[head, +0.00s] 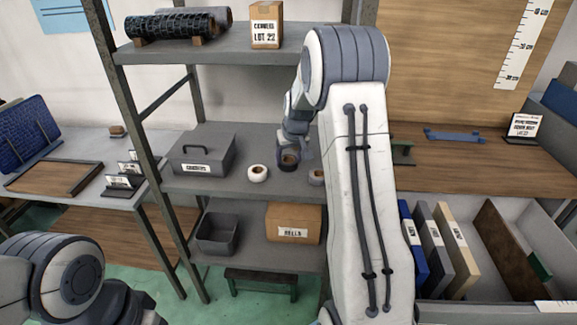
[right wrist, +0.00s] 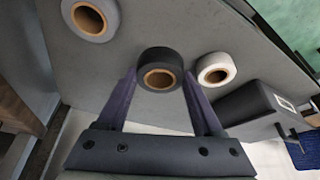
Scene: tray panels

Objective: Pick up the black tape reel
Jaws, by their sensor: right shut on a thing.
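The black tape reel (head: 288,164) is at the middle shelf, between a white reel (head: 257,173) and a grey reel (head: 316,177). My right gripper (head: 292,148) comes down on it from above and is largely hidden by my own arm. In the right wrist view the two fingers (right wrist: 158,82) stand on either side of the black reel (right wrist: 160,62) and are shut on it. I cannot tell whether the reel touches the shelf. My left arm shows at the lower left of the head view, but its gripper is out of view.
A lidded grey box (head: 203,150) stands left on the same shelf. Below are an open grey bin (head: 217,232) and a cardboard box (head: 294,223). The white and grey reels are close on both sides. A shelf post (head: 130,125) rises at the left.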

